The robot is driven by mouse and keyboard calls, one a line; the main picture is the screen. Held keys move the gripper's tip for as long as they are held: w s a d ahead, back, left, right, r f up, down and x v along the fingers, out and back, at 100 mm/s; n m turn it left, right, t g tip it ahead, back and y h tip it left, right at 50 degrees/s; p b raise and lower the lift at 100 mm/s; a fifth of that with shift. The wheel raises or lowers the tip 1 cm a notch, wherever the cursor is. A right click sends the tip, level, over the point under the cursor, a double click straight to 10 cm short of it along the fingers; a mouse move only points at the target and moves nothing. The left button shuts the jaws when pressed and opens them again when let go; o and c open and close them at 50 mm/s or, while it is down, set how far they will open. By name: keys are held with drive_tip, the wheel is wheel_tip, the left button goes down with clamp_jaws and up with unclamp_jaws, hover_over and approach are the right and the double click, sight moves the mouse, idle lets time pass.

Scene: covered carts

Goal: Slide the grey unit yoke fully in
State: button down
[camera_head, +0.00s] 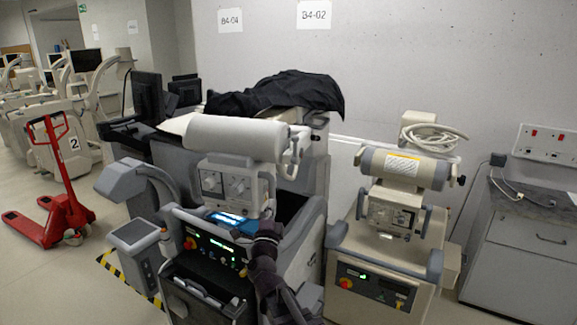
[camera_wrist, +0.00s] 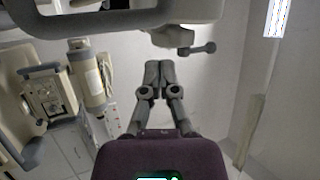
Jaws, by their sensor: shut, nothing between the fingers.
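The grey unit (camera_head: 300,225) stands in the middle of the head view, with a pale horizontal cylinder (camera_head: 232,138) on top. Its grey yoke (camera_head: 268,188) frames the knob panel below the cylinder. My gripper (camera_head: 268,226) is in front of the unit at the panel's lower right, and my arm covers part of the unit's front. In the wrist view my gripper (camera_wrist: 160,68) is shut and empty, its fingertips together. A grey rounded frame (camera_wrist: 95,24) crosses the top of that view just beyond the fingertips. I cannot tell whether they touch it.
A beige unit (camera_head: 385,255) with its own cylinder and cable coil stands close on the right. A black cover (camera_head: 285,95) lies on equipment behind. A red pallet jack (camera_head: 62,195) stands at left, with open floor around it. A grey cabinet (camera_head: 525,250) stands at far right.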

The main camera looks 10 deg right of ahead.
drive_tip(key=shift+s+d+r+m+g+h, duration=0.1)
drive_tip(key=shift+s+d+r+m+h, duration=0.1)
drive_tip(key=shift+m+h, duration=0.4)
drive_tip(key=shift+s+d+r+m+g+h, duration=0.1)
drive_tip(key=shift+s+d+r+m+h, duration=0.1)
drive_tip(key=shift+m+h, duration=0.4)
drive_tip(key=shift+s+d+r+m+g+h, duration=0.1)
drive_tip(key=shift+s+d+r+m+h, duration=0.1)
drive_tip(key=shift+m+h, duration=0.4)
drive_tip(key=shift+w, duration=0.1)
drive_tip(key=p+x, duration=0.6)
drive_tip(key=x, duration=0.7)
drive_tip(key=shift+w, duration=0.35)
drive_tip(key=shift+w+d+r, duration=0.1)
drive_tip(key=shift+d, duration=0.05)
drive_tip(key=w+d, duration=0.2)
drive_tip(key=w, duration=0.3)
drive_tip(key=w+d, duration=0.3)
drive_tip(key=w, duration=0.2)
drive_tip(key=w+d, duration=0.2)
drive_tip(key=w, duration=0.3)
drive_tip(key=shift+w+d, duration=0.2)
drive_tip(key=shift+d, duration=0.2)
drive_tip(key=shift+s, duration=0.15)
